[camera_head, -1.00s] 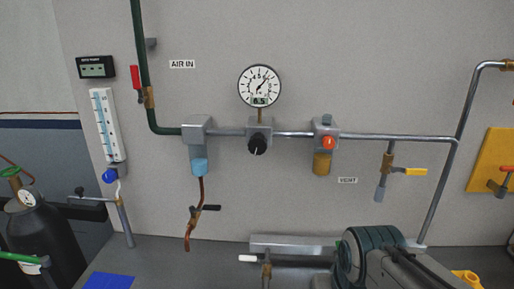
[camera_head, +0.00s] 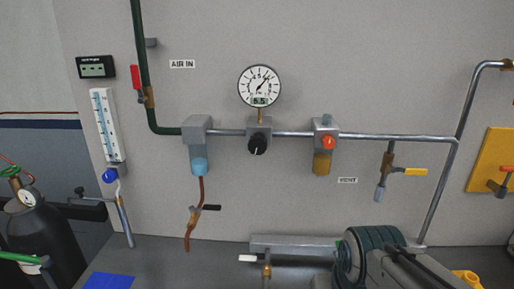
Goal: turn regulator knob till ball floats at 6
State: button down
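A round pressure gauge (camera_head: 259,86) with a small green digital readout is on the wall at the centre; the readout's digits are too small to be sure of. Below it, on the pipe, is a black regulator knob (camera_head: 258,144) with a white mark. At the left, a tall white flow tube (camera_head: 104,125) with a scale hangs on the wall, with a blue knob (camera_head: 110,176) at its foot. I cannot make out the ball in the tube. My gripper is not in view, and nothing touches either knob.
A blue-bottomed filter (camera_head: 199,166) and an orange-knobbed unit (camera_head: 323,150) flank the regulator. A red-handled valve (camera_head: 136,78) is on the green pipe. A dark gas cylinder (camera_head: 45,225) stands lower left. A coiled hose (camera_head: 368,255) lies lower right. The wall before the regulator is clear.

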aim_at(257, 145)
jog(key=z, duration=0.05)
jog(key=k, duration=0.5)
jog(key=z, duration=2.15)
jog(key=k, duration=1.2)
jog(key=u, duration=2)
jog(key=i, duration=1)
jog(key=u, duration=0.05)
